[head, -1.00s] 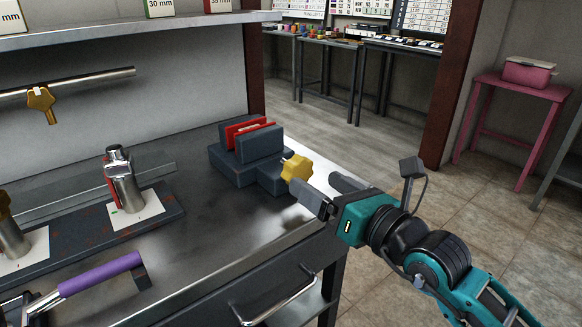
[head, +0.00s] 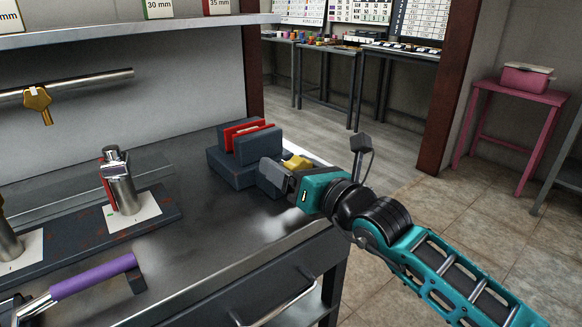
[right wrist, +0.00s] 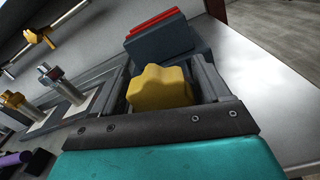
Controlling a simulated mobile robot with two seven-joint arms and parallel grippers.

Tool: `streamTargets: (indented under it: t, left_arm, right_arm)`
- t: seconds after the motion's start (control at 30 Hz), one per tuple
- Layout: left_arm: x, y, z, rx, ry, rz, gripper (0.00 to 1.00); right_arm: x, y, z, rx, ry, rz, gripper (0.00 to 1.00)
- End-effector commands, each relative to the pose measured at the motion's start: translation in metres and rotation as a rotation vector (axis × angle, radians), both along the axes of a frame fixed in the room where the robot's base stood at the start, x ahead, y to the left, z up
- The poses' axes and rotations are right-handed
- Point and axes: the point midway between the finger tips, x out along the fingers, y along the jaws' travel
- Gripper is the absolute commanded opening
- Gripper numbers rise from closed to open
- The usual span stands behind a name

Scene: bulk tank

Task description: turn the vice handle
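The blue-grey vice (head: 232,165) sits on the bench's far right corner, with red jaws (head: 246,131) on top. Its yellow lobed handle (head: 296,162) faces the bench's right edge. My right gripper (head: 285,172) is at the handle, partly covering it in the head view. In the right wrist view the yellow handle (right wrist: 160,88) lies between the two fingers of my right gripper (right wrist: 165,80). The fingers stand wide apart, and I see no clear grip on it. My left gripper is not in view.
A metal clamp-like block (head: 122,185) on a white card and a purple-handled tool (head: 95,275) are on the bench at left. A shelf (head: 120,35) and a rail (head: 75,85) with a hanging yellow key are above. Open floor lies right.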

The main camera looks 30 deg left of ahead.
Motion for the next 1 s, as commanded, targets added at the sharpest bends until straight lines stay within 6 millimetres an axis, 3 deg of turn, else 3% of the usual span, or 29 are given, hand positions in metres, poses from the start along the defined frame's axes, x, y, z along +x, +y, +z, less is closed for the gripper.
streamTargets:
  t: [0.5, 0.73, 1.0]
  left_arm:
    - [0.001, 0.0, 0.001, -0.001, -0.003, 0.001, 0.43]
    - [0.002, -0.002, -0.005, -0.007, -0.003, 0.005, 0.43]
    - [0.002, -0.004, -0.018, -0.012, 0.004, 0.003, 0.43]
  right_arm:
    - [0.0, 0.0, 0.001, 0.002, -0.001, -0.001, 0.28]
    - [0.001, 0.0, 0.0, -0.017, -0.056, -0.002, 0.28]
    - [0.0, 0.0, 0.001, -0.101, -0.271, -0.003, 0.28]
